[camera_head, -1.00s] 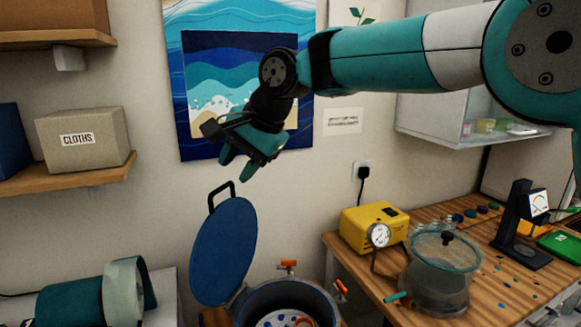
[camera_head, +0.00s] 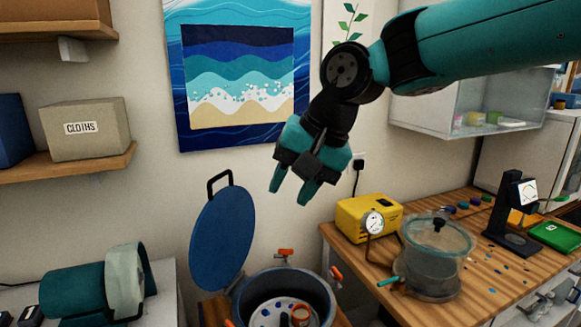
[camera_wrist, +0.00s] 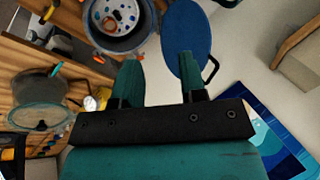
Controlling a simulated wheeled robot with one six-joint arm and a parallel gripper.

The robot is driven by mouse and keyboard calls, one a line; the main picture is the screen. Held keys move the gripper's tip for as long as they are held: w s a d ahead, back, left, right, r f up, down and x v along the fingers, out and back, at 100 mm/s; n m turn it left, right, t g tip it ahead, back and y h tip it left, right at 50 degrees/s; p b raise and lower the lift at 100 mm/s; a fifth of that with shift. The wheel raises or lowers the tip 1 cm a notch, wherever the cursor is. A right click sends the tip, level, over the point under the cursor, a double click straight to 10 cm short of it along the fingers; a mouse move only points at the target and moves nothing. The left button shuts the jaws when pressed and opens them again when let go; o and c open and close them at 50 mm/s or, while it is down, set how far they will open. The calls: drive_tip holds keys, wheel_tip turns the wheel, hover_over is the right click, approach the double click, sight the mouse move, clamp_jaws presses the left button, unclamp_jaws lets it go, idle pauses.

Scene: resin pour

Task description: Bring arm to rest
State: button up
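My gripper (camera_head: 290,192) hangs in the air in front of the wall, fingers pointing down, above and to the right of the blue lid (camera_head: 222,240) of the pot. Its two teal fingers stand apart with nothing between them. In the wrist view my gripper (camera_wrist: 158,75) also shows the fingers spread and empty, with the open pot (camera_wrist: 118,38) and its blue lid (camera_wrist: 186,40) beyond them. Nothing touches the fingers.
The open pot (camera_head: 325,290) with orange clamps stands below. A wooden bench (camera_head: 480,275) at right bears a yellow pump (camera_head: 352,222), a clear lidded chamber (camera_head: 437,262) and a black gauge stand (camera_head: 505,215). A shelf with a cloths box (camera_head: 100,140) is at left.

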drive_tip(key=s+d+f+n+b, duration=0.1)
drive_tip(key=s+d+f+n, duration=0.2)
drive_tip(key=s, duration=0.7)
drive_tip(key=s+d+f+n+g+h+b, duration=0.1)
drive_tip(key=s+d+f+n, duration=0.3)
drive_tip(key=s+d+f, duration=0.4)
drive_tip(key=s+d+b, duration=0.1)
drive_tip(key=s+d, duration=0.2)
drive_tip(key=shift+d+f+n+g, duration=0.15)
drive_tip(key=shift+d+n+g, duration=0.15)
